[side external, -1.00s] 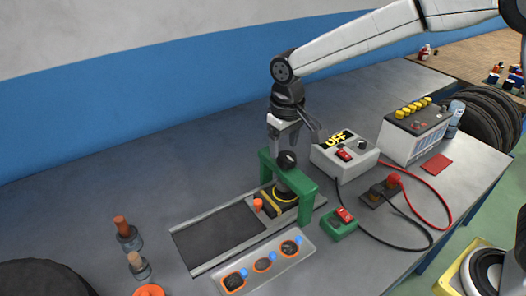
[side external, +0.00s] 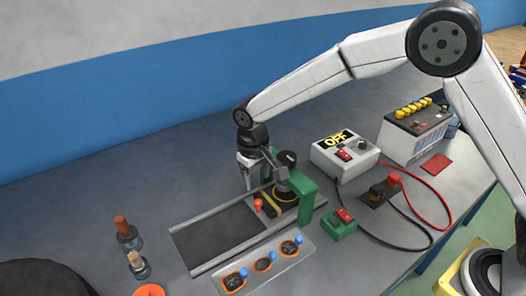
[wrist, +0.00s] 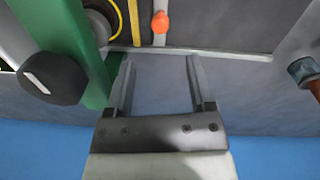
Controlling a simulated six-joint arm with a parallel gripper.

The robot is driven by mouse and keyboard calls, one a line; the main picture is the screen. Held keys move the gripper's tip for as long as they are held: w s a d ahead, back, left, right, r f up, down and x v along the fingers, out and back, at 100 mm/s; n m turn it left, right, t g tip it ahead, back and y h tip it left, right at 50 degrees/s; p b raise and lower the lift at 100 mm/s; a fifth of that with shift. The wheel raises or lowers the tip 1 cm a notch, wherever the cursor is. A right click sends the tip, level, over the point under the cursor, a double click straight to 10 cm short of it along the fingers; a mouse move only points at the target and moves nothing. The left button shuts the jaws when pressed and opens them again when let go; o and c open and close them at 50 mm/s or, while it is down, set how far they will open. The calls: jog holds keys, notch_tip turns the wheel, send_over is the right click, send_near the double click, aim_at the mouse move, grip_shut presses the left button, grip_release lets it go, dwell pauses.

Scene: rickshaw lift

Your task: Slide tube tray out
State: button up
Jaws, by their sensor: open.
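The tray (side external: 277,212) is a dark plate with a yellow stripe, sitting on the rails partly under the green press frame (side external: 305,187). An orange knob (side external: 258,204) stands at its left end. The knob also shows in the wrist view (wrist: 160,22), beyond the fingertips, roughly in line with the gap between them. My gripper (side external: 256,187) points down behind the rail, left of the frame. Its fingers (wrist: 161,75) are open and empty, apart from the knob. Whatever is inside the press is partly hidden.
The dark slide bed (side external: 217,235) left of the tray is clear. The press's black top knob (side external: 286,158) is close to my gripper. A grey panel (side external: 250,278) with several orange-ringed sockets lies in front. A control box (side external: 345,151) stands right, and two posts stand left.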

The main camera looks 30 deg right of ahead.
aim_at(258, 201)
jog(key=shift+f, duration=0.5)
jog(key=shift+f, duration=0.1)
jog(key=shift+d+f, duration=0.2)
jog(key=shift+f, duration=3.6)
grip_shut()
